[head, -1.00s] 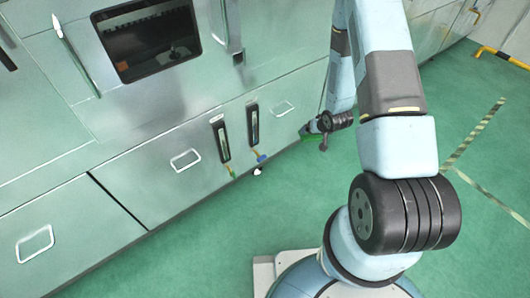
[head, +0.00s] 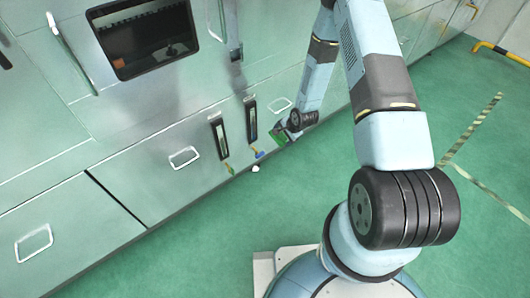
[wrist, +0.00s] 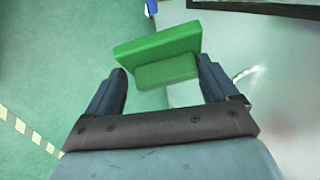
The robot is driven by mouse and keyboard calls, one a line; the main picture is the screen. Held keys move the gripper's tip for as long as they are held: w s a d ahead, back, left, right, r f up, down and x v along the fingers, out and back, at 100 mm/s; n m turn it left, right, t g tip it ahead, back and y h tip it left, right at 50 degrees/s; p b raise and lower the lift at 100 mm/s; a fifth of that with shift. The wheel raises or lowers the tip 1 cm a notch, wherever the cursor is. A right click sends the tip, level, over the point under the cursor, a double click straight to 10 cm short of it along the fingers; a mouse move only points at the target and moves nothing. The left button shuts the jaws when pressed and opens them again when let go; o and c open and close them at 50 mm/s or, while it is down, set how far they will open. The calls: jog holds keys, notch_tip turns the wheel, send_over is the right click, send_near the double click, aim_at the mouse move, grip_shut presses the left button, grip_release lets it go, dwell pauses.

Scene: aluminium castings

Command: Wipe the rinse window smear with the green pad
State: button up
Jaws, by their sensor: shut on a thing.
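The green pad (wrist: 158,50) is a flat green block with a smaller green grip block on its back. My gripper (wrist: 165,78) is shut on this grip block, with a finger at each side. In the head view the pad (head: 278,135) shows at the end of my arm, near the lower cabinet front and right of two narrow dark-framed sight windows. The right one of these (head: 251,120) is nearer to my gripper than the left one (head: 219,136). A large dark window (head: 143,37) is higher up at the left. I cannot make out the smear or which window is the rinse one.
The metal cabinet front (head: 140,165) has pull handles (head: 184,157). A blue fitting (head: 259,154) and a yellow-green one (head: 229,169) sit below the narrow windows. A small white thing (head: 255,169) is near the cabinet's foot. The green floor (head: 190,240) in front is clear.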

aim_at(276, 140)
jog(key=a+f+m+t, duration=0.1)
jog(key=m, duration=0.1)
jog(key=a+f+m+y, duration=0.1)
jog(key=m, duration=0.1)
jog(key=a+f+m+t, duration=0.1)
jog(key=a+m, duration=0.1)
jog(key=m, duration=0.1)
jog(key=shift+s+f+t+y, duration=0.15)
jog(key=shift+s+t+y, duration=0.15)
jog(key=shift+s+y, duration=0.1)
jog(key=shift+s+a+f+m+t+h, duration=1.4)
jog(key=shift+a+f+m+t, duration=0.75)
jog(key=shift+m+t, duration=1.6)
jog(key=shift+m+g, duration=0.45)
jog(key=shift+m, duration=0.1)
jog(key=shift+w+a+r, duration=0.1)
jog(key=shift+w+a, duration=0.5)
jog(key=shift+w, duration=0.2)
jog(key=shift+w+a, duration=0.55)
jog(key=shift+w, duration=0.3)
jog(key=shift+w+a+r, duration=0.1)
jog(key=shift+w+a, duration=0.5)
jog(key=shift+w, duration=0.2)
jog(key=shift+w+a, duration=0.5)
jog(key=shift+w, duration=0.2)
